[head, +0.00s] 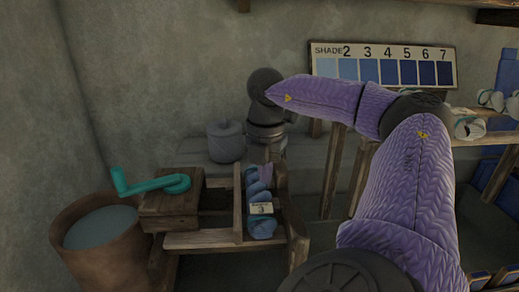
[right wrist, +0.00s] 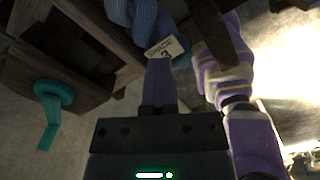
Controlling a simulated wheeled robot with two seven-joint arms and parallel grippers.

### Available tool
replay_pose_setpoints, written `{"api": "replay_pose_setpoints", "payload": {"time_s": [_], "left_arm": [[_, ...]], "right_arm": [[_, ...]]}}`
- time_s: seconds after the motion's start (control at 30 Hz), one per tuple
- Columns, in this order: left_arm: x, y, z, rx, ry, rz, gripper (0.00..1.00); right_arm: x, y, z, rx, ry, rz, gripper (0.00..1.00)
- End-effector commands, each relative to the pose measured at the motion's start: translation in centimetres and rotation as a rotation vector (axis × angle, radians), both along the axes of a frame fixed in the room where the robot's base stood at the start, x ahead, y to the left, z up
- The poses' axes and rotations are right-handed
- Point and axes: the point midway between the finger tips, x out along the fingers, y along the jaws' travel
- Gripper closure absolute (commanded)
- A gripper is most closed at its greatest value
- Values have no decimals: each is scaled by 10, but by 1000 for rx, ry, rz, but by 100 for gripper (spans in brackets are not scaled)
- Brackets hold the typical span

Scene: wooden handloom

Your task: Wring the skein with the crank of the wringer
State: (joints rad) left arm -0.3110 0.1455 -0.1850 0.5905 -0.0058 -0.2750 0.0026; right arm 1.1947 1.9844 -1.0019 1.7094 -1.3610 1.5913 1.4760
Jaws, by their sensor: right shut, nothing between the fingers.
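The wooden wringer (head: 170,208) stands at the lower left, with a teal crank (head: 152,185) on its top. The crank also shows at the left of the right wrist view (right wrist: 50,100). A blue skein (head: 262,226) with a pale shade tag (head: 261,209) lies at the wringer's right side, and it shows at the top of the wrist view (right wrist: 143,20). My right gripper (head: 265,172) points down over the skein's upper end, to the right of the crank. Its purple fingers (right wrist: 160,68) are shut and empty, close to the tag. I cannot tell whether they touch the skein. My left gripper is out of view.
A brown tub of liquid (head: 72,258) stands left of the wringer. A grey lidded pot (head: 226,142) sits on the ledge behind. A shade board (head: 384,66) is at the back wall. Shelves with white skeins (head: 470,128) are at the right.

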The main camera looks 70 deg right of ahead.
Motion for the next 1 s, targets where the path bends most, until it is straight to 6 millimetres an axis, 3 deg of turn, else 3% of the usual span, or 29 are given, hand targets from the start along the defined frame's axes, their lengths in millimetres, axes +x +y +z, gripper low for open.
{"api": "replay_pose_setpoints", "payload": {"time_s": [0.5, 1.0], "left_arm": [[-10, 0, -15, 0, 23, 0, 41], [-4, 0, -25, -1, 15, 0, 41]], "right_arm": [[-35, 14, -1, -2, 2, -2, 100], [-63, 17, 0, -1, 1, 0, 100]]}}
